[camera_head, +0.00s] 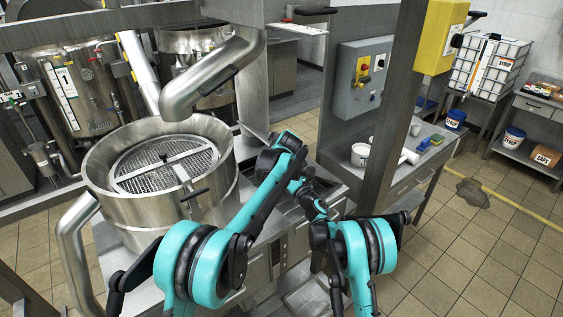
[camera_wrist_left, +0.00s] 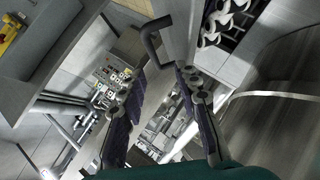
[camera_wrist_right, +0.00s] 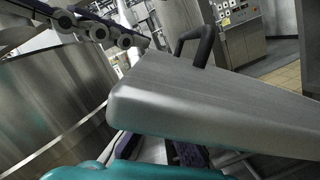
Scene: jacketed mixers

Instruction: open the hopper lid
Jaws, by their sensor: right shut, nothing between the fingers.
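A thick steel slab with rounded edges, which looks like the hopper lid (camera_wrist_right: 200,105), fills the middle of the right wrist view. A black bar handle (camera_wrist_right: 196,42) stands on it. The slab partly covers my right gripper (camera_wrist_right: 155,150), which is shut and holds nothing. In the left wrist view my left gripper (camera_wrist_left: 160,75) has its fingers apart with nothing between them. A black handle (camera_wrist_left: 150,38) on a grey panel shows just beyond its tips. In the head view both hands are close together beside the upright steel panel (camera_head: 252,85); their fingers are hard to make out.
A round steel vessel (camera_head: 100,183) with a grate (camera_head: 155,165) stands left of my arms, under a thick bent pipe (camera_head: 215,75). A steel post (camera_head: 345,145) and a grey control box (camera_head: 357,95) stand to the right. The tiled floor (camera_head: 450,245) is open on the right.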

